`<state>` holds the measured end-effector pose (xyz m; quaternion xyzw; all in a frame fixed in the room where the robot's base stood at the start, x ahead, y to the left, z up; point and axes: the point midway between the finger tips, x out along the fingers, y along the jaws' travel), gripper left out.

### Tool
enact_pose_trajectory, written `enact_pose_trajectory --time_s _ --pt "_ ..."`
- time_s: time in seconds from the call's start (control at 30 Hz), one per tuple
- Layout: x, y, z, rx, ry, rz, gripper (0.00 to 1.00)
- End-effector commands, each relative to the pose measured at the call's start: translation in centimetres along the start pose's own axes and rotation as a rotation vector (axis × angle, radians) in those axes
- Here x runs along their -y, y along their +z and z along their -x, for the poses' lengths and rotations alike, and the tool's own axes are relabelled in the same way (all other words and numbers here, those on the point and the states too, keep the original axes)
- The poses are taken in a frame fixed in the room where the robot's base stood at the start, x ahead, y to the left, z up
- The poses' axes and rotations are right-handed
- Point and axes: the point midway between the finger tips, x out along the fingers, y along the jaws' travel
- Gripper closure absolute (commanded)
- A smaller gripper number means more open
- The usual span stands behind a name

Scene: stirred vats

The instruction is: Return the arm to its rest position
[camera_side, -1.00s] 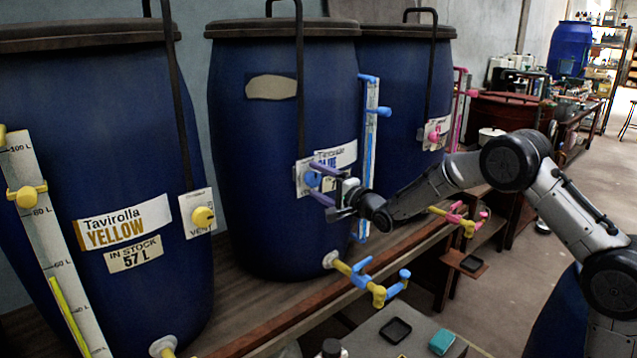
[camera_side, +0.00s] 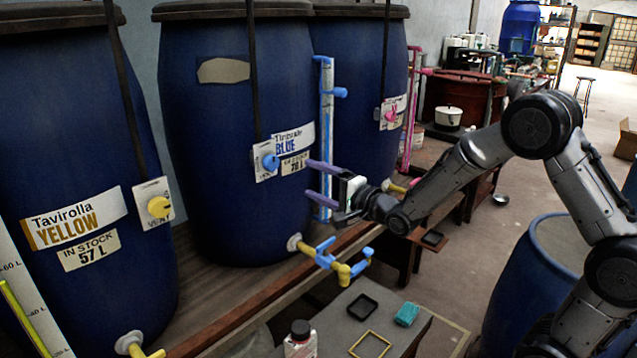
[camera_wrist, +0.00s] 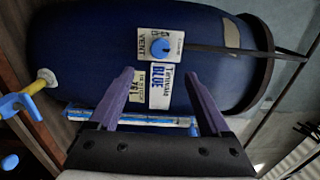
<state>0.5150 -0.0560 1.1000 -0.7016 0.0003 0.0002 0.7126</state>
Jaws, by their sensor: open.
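My gripper (camera_side: 322,181) is open and empty, with its two purple fingers pointing toward the blue vat (camera_side: 215,140). In the side view it stands off the vat, to the right of the blue vent knob (camera_side: 270,162) and its label. In the wrist view my gripper (camera_wrist: 160,95) has its fingers apart, with the "BLUE" label (camera_wrist: 160,82) showing between them. The blue vent knob (camera_wrist: 161,46) is beyond the fingertips and apart from them. My arm reaches in from the right, bent at a high elbow.
The yellow vat (camera_side: 80,170) stands at left. A blue sight tube (camera_side: 326,130) and a blue-handled tap (camera_side: 330,257) are near my gripper. A grey stand (camera_side: 335,330) in front holds a black tray (camera_side: 362,307), a teal sponge (camera_side: 407,314) and a bottle (camera_side: 300,340).

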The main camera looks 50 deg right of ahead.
Motion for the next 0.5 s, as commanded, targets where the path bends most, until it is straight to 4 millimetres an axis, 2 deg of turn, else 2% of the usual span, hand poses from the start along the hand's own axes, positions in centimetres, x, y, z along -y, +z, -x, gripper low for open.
enact_pose_trajectory --time_s 0.13,0.5 --pt "-0.02 -0.01 0.79 0.000 0.000 -0.001 0.19" --pt "0.34 0.42 0.86 0.008 -0.007 0.001 0.19"
